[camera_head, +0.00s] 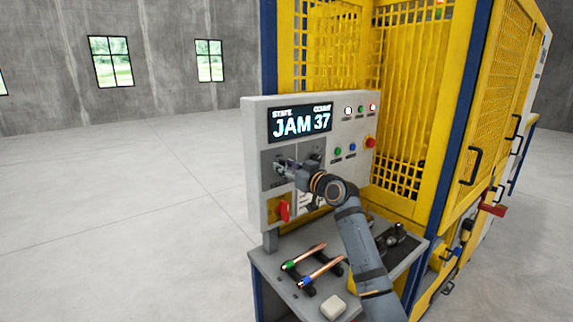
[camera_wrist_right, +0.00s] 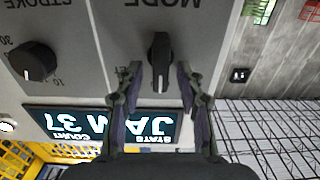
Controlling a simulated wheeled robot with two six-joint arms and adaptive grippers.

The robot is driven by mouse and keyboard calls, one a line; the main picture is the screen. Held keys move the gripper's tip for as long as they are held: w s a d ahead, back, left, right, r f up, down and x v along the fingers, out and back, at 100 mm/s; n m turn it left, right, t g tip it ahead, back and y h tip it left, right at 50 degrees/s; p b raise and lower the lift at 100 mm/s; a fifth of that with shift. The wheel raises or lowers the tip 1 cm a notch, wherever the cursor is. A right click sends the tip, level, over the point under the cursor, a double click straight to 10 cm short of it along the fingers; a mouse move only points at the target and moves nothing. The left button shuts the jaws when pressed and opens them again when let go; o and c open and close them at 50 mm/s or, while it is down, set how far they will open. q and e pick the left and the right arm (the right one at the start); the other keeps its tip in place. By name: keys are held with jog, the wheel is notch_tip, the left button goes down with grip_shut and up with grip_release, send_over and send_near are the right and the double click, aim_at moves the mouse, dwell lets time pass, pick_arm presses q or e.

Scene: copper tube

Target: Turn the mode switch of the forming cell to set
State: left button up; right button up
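The mode switch (camera_wrist_right: 160,58) is a black knob on a grey plate under an upside-down MODE label in the right wrist view. Its white mark points down in that picture, toward the display. Part of a label, seemingly SET, shows to its left, partly covered by a finger. My right gripper (camera_wrist_right: 158,78) is open, with one fingertip on each side of the knob's lower end and gaps visible. In the head view my right gripper (camera_head: 283,168) is at the panel and hides the switch. My left gripper is not in view.
The display (camera_head: 300,123) reads JAM 37. A second knob (camera_wrist_right: 33,61) sits beside the switch. A red rotary switch (camera_head: 284,211) is below, and a red button (camera_head: 370,142) is right. Copper tubes (camera_head: 322,268) lie on a rack on the bench (camera_head: 268,262). A yellow cage stands behind.

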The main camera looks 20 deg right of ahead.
jog(key=shift+w+a, duration=0.1)
jog(key=shift+c, duration=1.1)
grip_shut()
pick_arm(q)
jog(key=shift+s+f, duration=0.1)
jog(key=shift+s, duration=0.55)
